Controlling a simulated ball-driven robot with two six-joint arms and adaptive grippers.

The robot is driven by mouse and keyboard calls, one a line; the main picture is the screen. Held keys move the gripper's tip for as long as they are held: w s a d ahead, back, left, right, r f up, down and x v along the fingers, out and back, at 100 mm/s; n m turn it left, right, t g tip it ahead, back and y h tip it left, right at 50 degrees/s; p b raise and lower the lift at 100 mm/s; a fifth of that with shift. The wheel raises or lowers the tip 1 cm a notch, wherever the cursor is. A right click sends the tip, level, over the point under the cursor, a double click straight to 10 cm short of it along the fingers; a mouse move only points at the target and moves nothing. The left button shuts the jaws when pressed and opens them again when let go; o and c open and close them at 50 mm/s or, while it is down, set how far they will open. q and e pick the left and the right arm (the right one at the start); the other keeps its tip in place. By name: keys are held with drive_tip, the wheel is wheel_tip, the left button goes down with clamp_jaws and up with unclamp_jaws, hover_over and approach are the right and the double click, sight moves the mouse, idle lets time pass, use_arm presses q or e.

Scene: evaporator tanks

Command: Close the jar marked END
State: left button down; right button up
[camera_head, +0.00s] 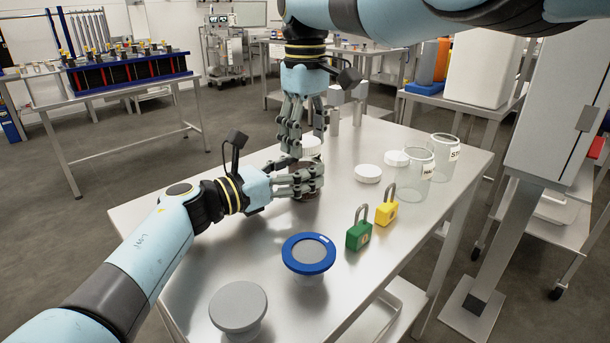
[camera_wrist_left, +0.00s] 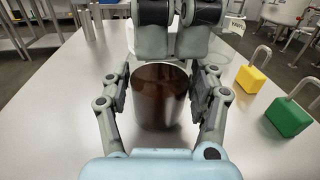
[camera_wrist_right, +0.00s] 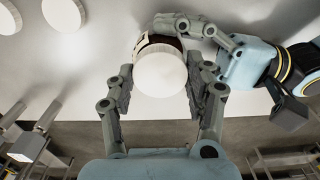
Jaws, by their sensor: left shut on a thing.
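A dark brown jar (camera_head: 306,193) stands upright on the steel table, and its body fills the middle of the left wrist view (camera_wrist_left: 160,95). Its label, partly seen in the right wrist view, is not readable. My left gripper (camera_head: 300,180) is shut around the jar's sides. My right gripper (camera_head: 306,140) points down from above, its fingers on either side of a white lid (camera_head: 311,145). In the right wrist view the lid (camera_wrist_right: 161,73) is over the jar's top; I cannot tell whether the fingers grip it or whether it is seated.
Two clear jars, one marked START (camera_head: 447,147) and one starting "HA" (camera_head: 415,178), stand to the right, with two white lids (camera_head: 368,174) (camera_head: 396,158) beside them. Green (camera_head: 359,236) and yellow (camera_head: 387,208) padlocks, a blue-rimmed disc (camera_head: 308,254) and a grey disc (camera_head: 238,306) stand nearer.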

drive_tip(key=c, duration=0.6)
drive_tip(key=o, duration=1.3)
drive_tip(key=shift+r, duration=0.1)
use_arm(q)
drive_tip(key=shift+c, duration=1.2)
unclamp_jaws()
use_arm(e)
wheel_tip(320, 180, up, 12)
drive_tip(key=shift+f, duration=0.1)
use_arm(q)
drive_tip(key=shift+a, duration=0.1)
drive_tip(key=v, duration=1.2)
drive_tip(key=shift+s, duration=0.1)
use_arm(e)
drive_tip(key=shift+a, duration=0.1)
